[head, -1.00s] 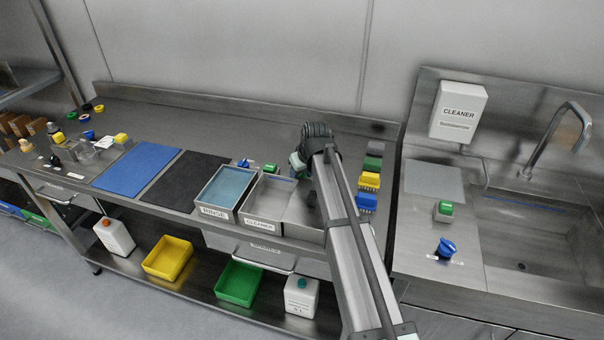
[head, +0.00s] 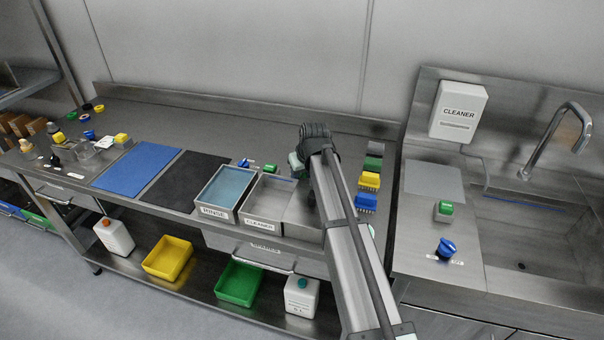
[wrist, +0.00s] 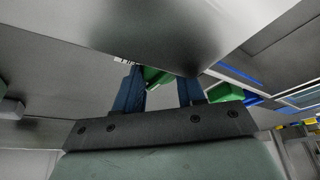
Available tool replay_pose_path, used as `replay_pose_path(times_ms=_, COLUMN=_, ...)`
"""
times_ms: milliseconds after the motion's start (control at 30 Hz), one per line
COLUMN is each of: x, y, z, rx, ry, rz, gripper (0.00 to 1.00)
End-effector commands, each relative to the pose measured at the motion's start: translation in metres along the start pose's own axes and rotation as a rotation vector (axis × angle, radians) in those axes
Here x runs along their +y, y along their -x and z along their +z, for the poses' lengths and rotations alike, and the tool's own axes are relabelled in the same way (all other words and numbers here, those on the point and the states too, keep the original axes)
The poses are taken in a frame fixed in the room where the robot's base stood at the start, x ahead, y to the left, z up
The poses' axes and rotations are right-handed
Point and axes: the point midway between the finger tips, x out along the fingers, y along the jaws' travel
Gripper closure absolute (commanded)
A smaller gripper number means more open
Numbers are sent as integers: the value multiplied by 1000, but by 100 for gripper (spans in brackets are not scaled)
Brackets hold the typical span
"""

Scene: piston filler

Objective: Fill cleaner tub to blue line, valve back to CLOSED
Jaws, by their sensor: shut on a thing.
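The steel tub (head: 246,207) labelled CLEANER stands on the bench, right of the RINSE tub. Its inside looks grey; I make out no liquid. My gripper (head: 296,172) is low at its back right corner, and my arm hides the fingertips in the head view. In the wrist view my gripper (wrist: 160,85) has its two blue fingers apart, beside a grey metal wall (wrist: 120,25). It is shut on what seems to be the tub's edge; the contact is unclear. A blue knob (head: 446,247) with unreadable labels sits on the right counter. The white CLEANER dispenser (head: 459,110) hangs above.
The RINSE tub (head: 203,211) holds bluish liquid. Brushes, including a yellow one (head: 370,180), line the bench's right end. A small green item (head: 270,168) lies behind the tubs. A gap separates the bench from the sink counter, which has a green-topped block (head: 444,209) and a sink (head: 530,240).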

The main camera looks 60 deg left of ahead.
Motion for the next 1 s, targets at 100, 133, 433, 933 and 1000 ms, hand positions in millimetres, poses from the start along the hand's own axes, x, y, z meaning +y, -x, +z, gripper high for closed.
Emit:
replay_pose_path(times_ms=100, x=-1, y=0, z=0, rx=0, ry=-65, rz=27, gripper=91)
replay_pose_path(times_ms=133, x=-1, y=0, z=0, rx=0, ry=-86, rz=36, gripper=91)
replay_pose_path(times_ms=433, x=-3, y=0, z=-1, rx=0, ry=-321, rz=134, gripper=91)
replay_pose_path(times_ms=933, x=-4, y=0, z=-2, rx=0, ry=-615, rz=255, gripper=91)
replay_pose_path(times_ms=1000, x=-4, y=0, z=-2, rx=0, ry=-636, rz=264, gripper=91)
